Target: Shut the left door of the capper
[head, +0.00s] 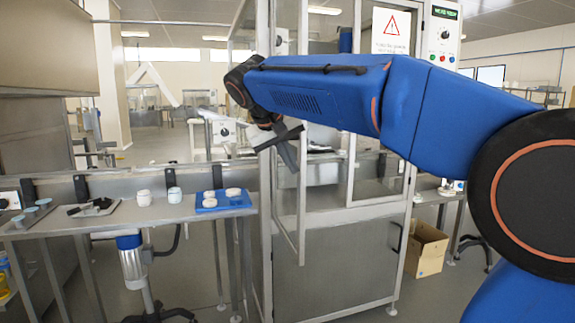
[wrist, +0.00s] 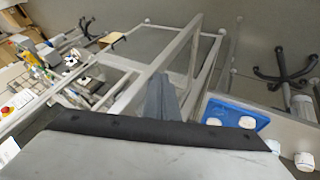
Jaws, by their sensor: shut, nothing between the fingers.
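The capper (head: 335,255) is a tall metal-framed cabinet with clear panels, in the middle of the head view. Its left door (head: 302,205) seems to stand open, its narrow metal frame seen nearly edge-on. My gripper (head: 291,158) is shut and empty, pointing down at the upper part of that door frame. In the wrist view my gripper (wrist: 163,98) shows as grey fingers beside a slanting metal door frame (wrist: 150,75). Whether the fingers touch the frame cannot be told. My arm hides the capper's upper part.
To the left, a steel bench (head: 130,218) holds a blue tray (head: 224,204) with white jars, and loose jars (head: 144,198). A control box (head: 443,35) is at the upper right. A cardboard box (head: 425,248) sits on the floor at right.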

